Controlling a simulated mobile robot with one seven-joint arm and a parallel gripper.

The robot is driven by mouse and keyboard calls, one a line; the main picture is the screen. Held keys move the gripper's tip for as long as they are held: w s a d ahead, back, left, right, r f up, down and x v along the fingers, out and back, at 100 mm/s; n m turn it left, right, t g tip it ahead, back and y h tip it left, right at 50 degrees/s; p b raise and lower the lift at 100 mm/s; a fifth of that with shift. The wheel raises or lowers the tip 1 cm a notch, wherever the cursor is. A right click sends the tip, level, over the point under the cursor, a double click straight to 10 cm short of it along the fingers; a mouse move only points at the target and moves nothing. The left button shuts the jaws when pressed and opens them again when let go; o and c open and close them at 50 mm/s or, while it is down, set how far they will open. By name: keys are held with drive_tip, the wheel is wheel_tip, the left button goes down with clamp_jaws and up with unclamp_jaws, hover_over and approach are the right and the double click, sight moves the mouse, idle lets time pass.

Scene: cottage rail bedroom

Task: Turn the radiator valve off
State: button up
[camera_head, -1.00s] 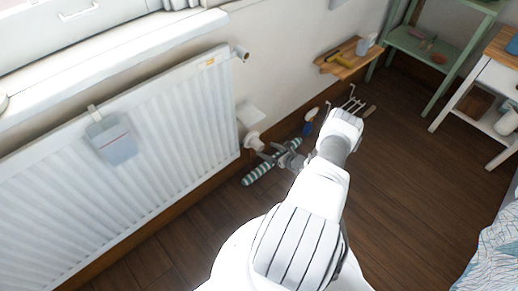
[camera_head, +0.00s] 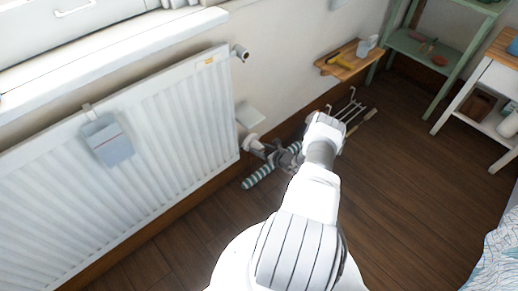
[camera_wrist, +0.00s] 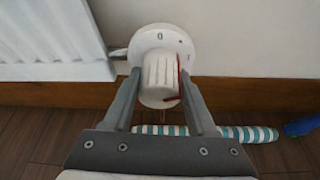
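The white radiator (camera_head: 110,150) fills the left of the head view. Its valve is at the lower right corner; in the head view the white valve body (camera_head: 250,142) shows. In the wrist view the valve knob (camera_wrist: 159,77) is a white ribbed grip in front of a round dial (camera_wrist: 160,40) marked with a 0 at the top. A red mark runs along the knob's right side. My gripper (camera_wrist: 160,92) has one finger on each side of the knob, with the fingers apart. Whether they touch the knob is unclear. In the head view my gripper (camera_head: 271,153) is partly hidden by my arm.
A striped green and white roll (camera_head: 258,176) lies on the floor under my gripper; it also shows in the wrist view (camera_wrist: 240,134). A wooden wall shelf (camera_head: 345,62) and a wire rack (camera_head: 347,108) are beyond. The wooden floor at right is open.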

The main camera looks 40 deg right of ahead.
drive_tip(key=c, duration=0.6)
drive_tip(key=shift+r+n+p, duration=0.1)
drive_tip(key=shift+n+p, duration=0.2)
drive_tip(key=shift+p, duration=0.05)
drive_tip(key=shift+a+n+h+p, duration=0.1)
drive_tip(key=shift+n+h+p, duration=0.75)
drive_tip(key=shift+p, duration=0.25)
drive_tip(key=shift+n+t+h+p, duration=0.3)
drive_tip(key=shift+n+h+p, duration=0.35)
drive_tip(key=shift+n+p, duration=0.25)
drive_tip(key=shift+a+f+n+t+h, duration=0.15)
drive_tip(key=shift+n+h, duration=0.2)
drive_tip(key=shift+n, duration=0.3)
drive_tip(key=shift+d+f+n+t+h, duration=0.15)
drive_tip(key=shift+n+h, duration=0.2)
drive_tip(key=shift+n, duration=0.25)
drive_tip(key=shift+a+n+h+b, duration=0.1)
drive_tip(key=shift+n+h+b, duration=0.5)
drive_tip(key=shift+n, duration=0.4)
drive_tip(key=shift+r, duration=0.1)
